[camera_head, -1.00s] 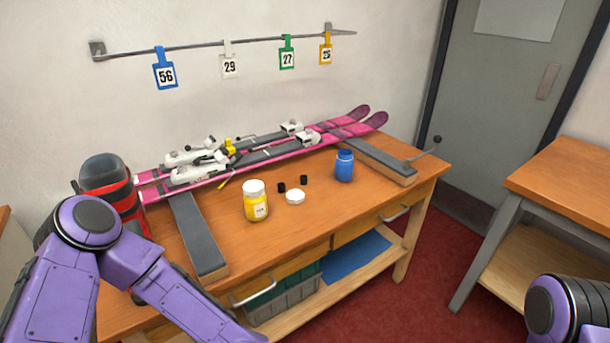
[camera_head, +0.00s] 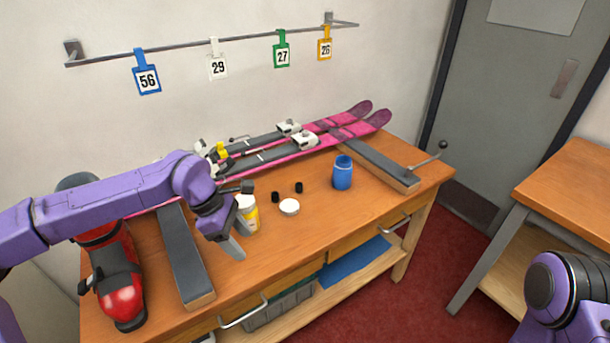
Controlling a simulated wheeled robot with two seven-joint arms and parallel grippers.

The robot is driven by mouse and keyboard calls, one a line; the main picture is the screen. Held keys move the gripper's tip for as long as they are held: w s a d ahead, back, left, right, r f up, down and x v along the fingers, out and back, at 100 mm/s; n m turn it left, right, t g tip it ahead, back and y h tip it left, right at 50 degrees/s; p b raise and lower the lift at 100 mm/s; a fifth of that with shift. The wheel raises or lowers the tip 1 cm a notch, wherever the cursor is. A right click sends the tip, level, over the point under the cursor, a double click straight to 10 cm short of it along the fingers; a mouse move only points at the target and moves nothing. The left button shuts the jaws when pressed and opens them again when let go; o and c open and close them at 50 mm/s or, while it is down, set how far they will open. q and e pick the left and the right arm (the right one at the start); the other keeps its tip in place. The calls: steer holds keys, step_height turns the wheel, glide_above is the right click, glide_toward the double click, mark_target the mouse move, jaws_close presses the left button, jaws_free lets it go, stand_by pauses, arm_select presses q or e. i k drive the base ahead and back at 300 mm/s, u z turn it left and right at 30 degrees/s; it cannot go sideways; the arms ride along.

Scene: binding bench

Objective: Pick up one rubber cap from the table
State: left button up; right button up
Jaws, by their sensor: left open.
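Two small black rubber caps stand on the wooden table, one (camera_head: 276,197) nearer and one (camera_head: 299,187) a little farther back to the right. They are apart from each other. One dark finger points toward the caps and a grey one points down toward the table front. My right gripper is not in view; only part of my right arm shows at the lower right.
A white lid (camera_head: 289,207) lies just in front of the caps. A blue cup (camera_head: 343,173) stands right. Pink skis (camera_head: 358,130) lie behind, and a red boot (camera_head: 118,285) stands left. The front right tabletop is clear.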

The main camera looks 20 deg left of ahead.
mark_target(299, 186)
steer(key=i, duration=1.1)
